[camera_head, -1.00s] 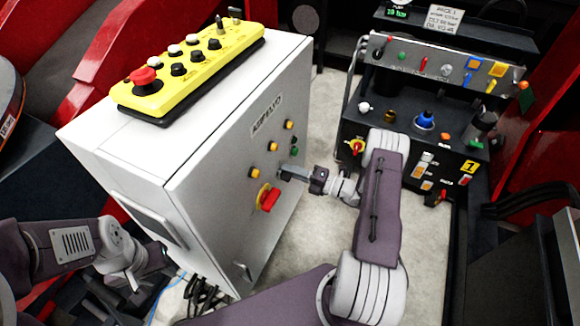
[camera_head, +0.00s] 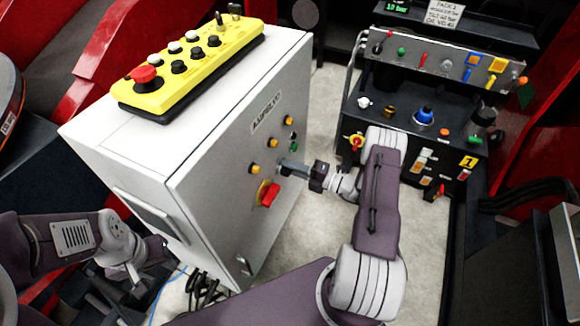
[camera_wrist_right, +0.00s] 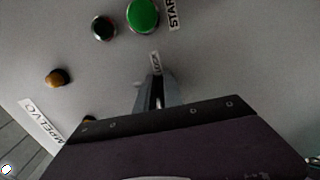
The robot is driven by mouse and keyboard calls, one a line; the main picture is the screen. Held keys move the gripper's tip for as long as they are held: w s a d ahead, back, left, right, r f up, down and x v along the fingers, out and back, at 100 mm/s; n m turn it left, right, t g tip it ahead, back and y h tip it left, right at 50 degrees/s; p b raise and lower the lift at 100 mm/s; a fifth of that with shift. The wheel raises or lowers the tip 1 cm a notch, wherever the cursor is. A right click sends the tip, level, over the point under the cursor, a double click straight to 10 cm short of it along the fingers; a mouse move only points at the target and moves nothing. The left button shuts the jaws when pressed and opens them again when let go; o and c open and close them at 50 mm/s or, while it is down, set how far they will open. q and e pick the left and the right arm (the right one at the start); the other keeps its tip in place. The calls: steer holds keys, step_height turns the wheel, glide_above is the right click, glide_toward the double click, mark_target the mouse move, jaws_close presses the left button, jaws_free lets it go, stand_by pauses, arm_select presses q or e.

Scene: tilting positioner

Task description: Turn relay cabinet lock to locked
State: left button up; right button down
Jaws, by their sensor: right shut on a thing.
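The relay cabinet (camera_head: 225,195) is a pale grey box with a lettered front panel. My right gripper (camera_head: 284,167) is at this panel, just above the red rotary handle (camera_head: 270,195) on its yellow plate. In the right wrist view my right gripper (camera_wrist_right: 155,95) has its two fingers close together, shut on the cabinet lock, under a small lock label (camera_wrist_right: 155,62). The fingers hide most of the lock, so its turn position cannot be told. My left gripper (camera_head: 145,268) is low beside the cabinet's left side; its fingers are not clear.
A yellow button box (camera_head: 190,68) with a red mushroom button lies on the cabinet. A green button (camera_wrist_right: 142,14) and a dark button (camera_wrist_right: 103,28) are close to my right gripper. A black control console (camera_head: 430,125) stands to the right, with pale floor between.

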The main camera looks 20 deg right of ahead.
steer(key=c, duration=1.5)
jaws_free()
steer(key=shift+o, duration=0.2)
steer(key=shift+s, duration=0.1)
steer(key=p+v, duration=0.1)
steer(key=v, duration=0.8)
